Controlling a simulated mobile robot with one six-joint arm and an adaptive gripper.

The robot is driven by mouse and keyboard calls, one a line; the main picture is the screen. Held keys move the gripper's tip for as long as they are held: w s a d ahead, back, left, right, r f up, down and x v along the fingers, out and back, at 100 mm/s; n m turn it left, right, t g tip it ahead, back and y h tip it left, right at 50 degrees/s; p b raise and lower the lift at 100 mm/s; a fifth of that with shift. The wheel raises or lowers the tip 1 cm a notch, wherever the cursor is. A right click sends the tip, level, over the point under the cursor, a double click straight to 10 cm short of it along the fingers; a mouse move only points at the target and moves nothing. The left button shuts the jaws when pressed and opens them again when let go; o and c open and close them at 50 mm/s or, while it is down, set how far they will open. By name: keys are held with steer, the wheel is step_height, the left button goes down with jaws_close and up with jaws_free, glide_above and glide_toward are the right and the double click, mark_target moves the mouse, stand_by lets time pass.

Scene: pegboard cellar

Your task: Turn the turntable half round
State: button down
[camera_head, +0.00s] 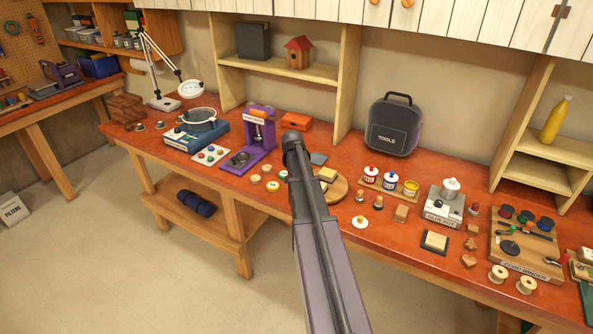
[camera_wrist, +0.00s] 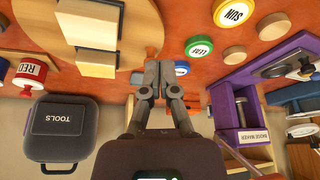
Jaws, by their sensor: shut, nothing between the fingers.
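The turntable (camera_head: 340,188) is a round light-wood disc on the red-orange bench, partly hidden behind my arm in the head view. A pale block (camera_head: 327,174) stands on it. In the wrist view the turntable (camera_wrist: 142,25) is at the upper left, with pale wooden blocks (camera_wrist: 85,22) on it. My gripper (camera_wrist: 157,68) is shut and empty, its fingertips close to the turntable's rim in the wrist view. I cannot tell whether they touch it. In the head view the gripper's fingers are hidden.
Round badges, including a green LEAF one (camera_wrist: 199,47) and a yellow SUN one (camera_wrist: 233,11), lie beside the turntable. A purple badge maker (camera_head: 262,130) is to the left. A dark TOOLS case (camera_head: 394,125) stands behind. Paint jars (camera_head: 390,181) and a glue pot (camera_head: 446,205) are to the right.

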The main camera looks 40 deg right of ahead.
steer(key=shift+p+v, duration=1.65)
steer(key=shift+v, duration=0.45)
steer(key=shift+w+a, duration=0.15)
steer(key=s+a+f+n+g+y+b, duration=0.1)
steer(key=s+a+n, duration=0.2)
steer(key=a, duration=0.9)
steer(key=s+a+f+n+g+y, duration=0.1)
steer(key=s+a+n, duration=0.2)
steer(key=s+a, duration=0.6)
steer(key=s+a+f+n+g+y+b, duration=0.1)
steer(key=s+a, duration=0.6)
steer(key=a, duration=0.9)
steer(key=shift+f+n+b, duration=0.35)
steer(key=shift+f+n, duration=0.15)
steer(key=shift+n, duration=0.5)
